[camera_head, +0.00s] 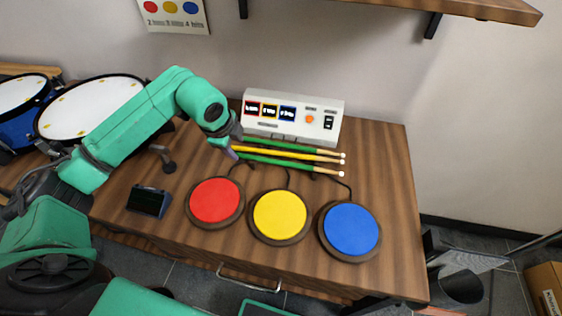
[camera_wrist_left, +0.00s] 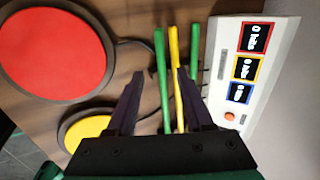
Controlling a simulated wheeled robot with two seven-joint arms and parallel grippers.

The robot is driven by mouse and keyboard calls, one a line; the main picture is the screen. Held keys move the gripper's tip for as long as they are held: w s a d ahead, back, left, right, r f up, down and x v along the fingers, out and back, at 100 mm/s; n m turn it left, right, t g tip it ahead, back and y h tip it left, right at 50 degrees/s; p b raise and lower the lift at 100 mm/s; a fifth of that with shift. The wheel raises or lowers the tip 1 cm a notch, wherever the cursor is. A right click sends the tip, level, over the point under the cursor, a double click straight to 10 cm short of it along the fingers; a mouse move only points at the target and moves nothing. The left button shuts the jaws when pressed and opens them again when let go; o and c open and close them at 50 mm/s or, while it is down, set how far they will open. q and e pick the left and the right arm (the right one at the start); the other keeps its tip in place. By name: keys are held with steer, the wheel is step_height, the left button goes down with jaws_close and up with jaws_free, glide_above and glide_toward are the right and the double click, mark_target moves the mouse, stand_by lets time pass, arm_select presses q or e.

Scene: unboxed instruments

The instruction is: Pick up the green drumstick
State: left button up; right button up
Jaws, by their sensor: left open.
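Two green drumsticks lie on the wooden table with a yellow stick (camera_head: 300,154) between them. The near green drumstick (camera_head: 295,165) is on the pad side and the far green drumstick (camera_head: 278,146) is on the console side. My left gripper (camera_head: 233,150) is at the left ends of the sticks. In the left wrist view my left gripper (camera_wrist_left: 160,78) is open, with the near green drumstick (camera_wrist_left: 160,65) and the yellow stick (camera_wrist_left: 173,70) showing between its fingers. The far green drumstick (camera_wrist_left: 194,62) is partly hidden behind the right finger. My right gripper is not in view.
A white console (camera_head: 293,117) stands behind the sticks. Red (camera_head: 215,200), yellow (camera_head: 280,215) and blue (camera_head: 350,229) round pads lie in front, with cables. A small dark box (camera_head: 149,201) is at the left. The table's right side is clear. A shelf (camera_head: 470,9) hangs above.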

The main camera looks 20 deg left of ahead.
mark_target(243, 155)
arm_select(q)
steer(key=x, duration=0.6)
steer(key=shift+w+f+p, duration=0.15)
steer(key=shift+p, duration=0.25)
jaws_close()
